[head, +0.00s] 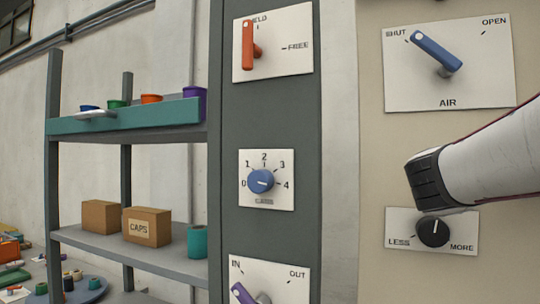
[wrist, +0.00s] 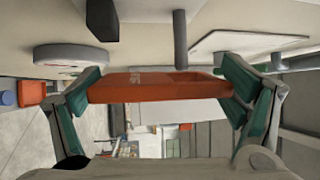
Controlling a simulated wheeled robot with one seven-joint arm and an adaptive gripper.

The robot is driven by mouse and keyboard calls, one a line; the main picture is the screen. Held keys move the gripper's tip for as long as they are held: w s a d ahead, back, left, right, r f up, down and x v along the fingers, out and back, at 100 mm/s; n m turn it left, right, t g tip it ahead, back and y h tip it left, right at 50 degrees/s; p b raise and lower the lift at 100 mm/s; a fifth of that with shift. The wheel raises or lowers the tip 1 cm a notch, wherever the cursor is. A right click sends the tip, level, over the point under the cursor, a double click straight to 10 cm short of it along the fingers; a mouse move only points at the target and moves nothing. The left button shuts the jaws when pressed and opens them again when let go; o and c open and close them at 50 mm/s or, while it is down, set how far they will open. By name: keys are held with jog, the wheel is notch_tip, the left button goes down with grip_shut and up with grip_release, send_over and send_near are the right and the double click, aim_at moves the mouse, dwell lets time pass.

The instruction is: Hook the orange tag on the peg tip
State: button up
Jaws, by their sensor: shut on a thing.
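In the wrist view my gripper (wrist: 160,88) is shut on the orange tag (wrist: 150,90), with a green pad against each end. The tag spans the gap as a flat bar with faint lettering on it. A grey cylinder (wrist: 180,40) sticks out just beyond the tag, slightly right of its middle; it may be the peg. In the picture the tag's edge meets the cylinder's end; I cannot tell whether they touch. In the head view my arm enters from the right, and the gripper and tag are not in sight.
Also in the wrist view are a dark block (wrist: 102,20), a pale disc (wrist: 72,57) and a white plate (wrist: 245,38) near the tag. The head view shows the AIR lever (head: 436,52), the LESS/MORE knob (head: 433,231) close below my arm, and a shelf (head: 150,262) at left.

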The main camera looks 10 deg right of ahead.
jog(key=w+d, duration=0.1)
jog(key=w+b, duration=0.1)
jog(key=w, duration=0.1)
jog(key=shift+d+f, duration=0.4)
jog(key=shift+w+d+f+b, duration=0.15)
jog(key=shift+w+f+b, duration=0.15)
jog(key=shift+b, duration=0.2)
jog(key=c, duration=0.6)
jog(key=shift+c, duration=0.3)
jog(key=o, duration=1.7)
jog(key=shift+c, duration=0.2)
jog(key=shift+r, duration=0.1)
